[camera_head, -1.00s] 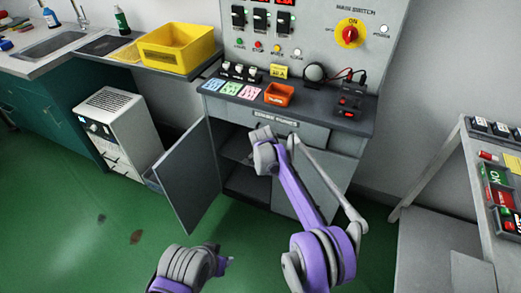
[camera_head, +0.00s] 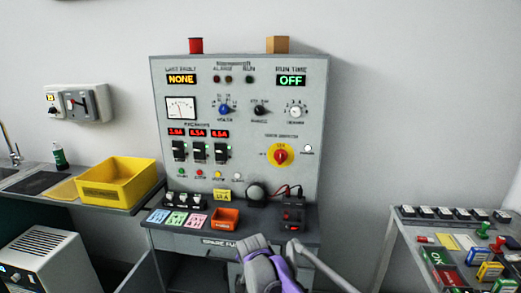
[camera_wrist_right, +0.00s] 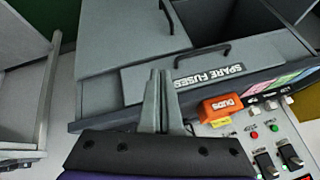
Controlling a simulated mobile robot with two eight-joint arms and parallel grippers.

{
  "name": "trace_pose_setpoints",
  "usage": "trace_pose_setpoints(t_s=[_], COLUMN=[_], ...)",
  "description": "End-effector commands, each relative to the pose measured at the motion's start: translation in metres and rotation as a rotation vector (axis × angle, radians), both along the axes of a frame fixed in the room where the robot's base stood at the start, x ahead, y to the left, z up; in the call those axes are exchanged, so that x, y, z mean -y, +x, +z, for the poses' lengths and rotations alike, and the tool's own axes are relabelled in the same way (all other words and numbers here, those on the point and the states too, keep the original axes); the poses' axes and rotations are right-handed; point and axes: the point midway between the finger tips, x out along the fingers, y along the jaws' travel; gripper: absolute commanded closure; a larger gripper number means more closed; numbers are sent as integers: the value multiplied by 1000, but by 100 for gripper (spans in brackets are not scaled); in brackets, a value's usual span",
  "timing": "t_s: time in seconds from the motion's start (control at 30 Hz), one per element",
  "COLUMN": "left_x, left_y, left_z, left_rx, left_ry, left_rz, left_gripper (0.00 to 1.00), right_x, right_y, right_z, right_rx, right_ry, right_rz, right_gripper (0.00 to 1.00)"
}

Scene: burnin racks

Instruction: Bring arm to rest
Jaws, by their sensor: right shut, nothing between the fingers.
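My right arm (camera_head: 265,268) rises from the bottom edge of the head view, in front of the grey bench cabinet. Its fingertips cannot be made out there. In the right wrist view my right gripper (camera_wrist_right: 160,76) has its two fingers pressed together, with nothing between them. They overlap the cabinet front in the picture beside the SPARE FUSES drawer (camera_wrist_right: 140,85); whether they touch it cannot be told. My left gripper is not in view now.
An orange bin (camera_head: 225,219) stands on the bench below the control panel (camera_head: 240,130). A yellow tub (camera_head: 118,185) sits on the left counter. A cabinet door (camera_wrist_right: 25,75) stands open. A side table (camera_head: 405,247) with coloured items is at the right.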

Motion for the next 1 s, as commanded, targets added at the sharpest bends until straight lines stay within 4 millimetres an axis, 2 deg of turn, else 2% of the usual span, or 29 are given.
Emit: trace_pose_setpoints(t_s=[0.03,0.2,0.27,0.43,0.57,0.7,0.8,0.9,1.0], left_x=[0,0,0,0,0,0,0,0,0], left_y=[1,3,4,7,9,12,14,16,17], left_z=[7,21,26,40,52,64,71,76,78], left_rx=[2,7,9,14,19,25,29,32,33], left_ry=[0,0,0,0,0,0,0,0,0], left_rz=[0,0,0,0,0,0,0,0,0], left_gripper=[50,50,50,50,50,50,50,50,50], right_x=[23,82,101,147,174,196,206,212,214], right_y=[-17,-80,-104,-180,-240,-303,-339,-364,-378], right_z=[20,58,68,86,88,79,69,58,51], right_rx=[-4,-24,-31,-51,-64,-77,-83,-87,-91], right_ry=[-18,-80,-102,-156,-193,-230,-252,-267,-276], right_rz=[10,66,87,146,194,245,278,302,318], right_gripper=[100,100,100,100,100,100,100,100,100])
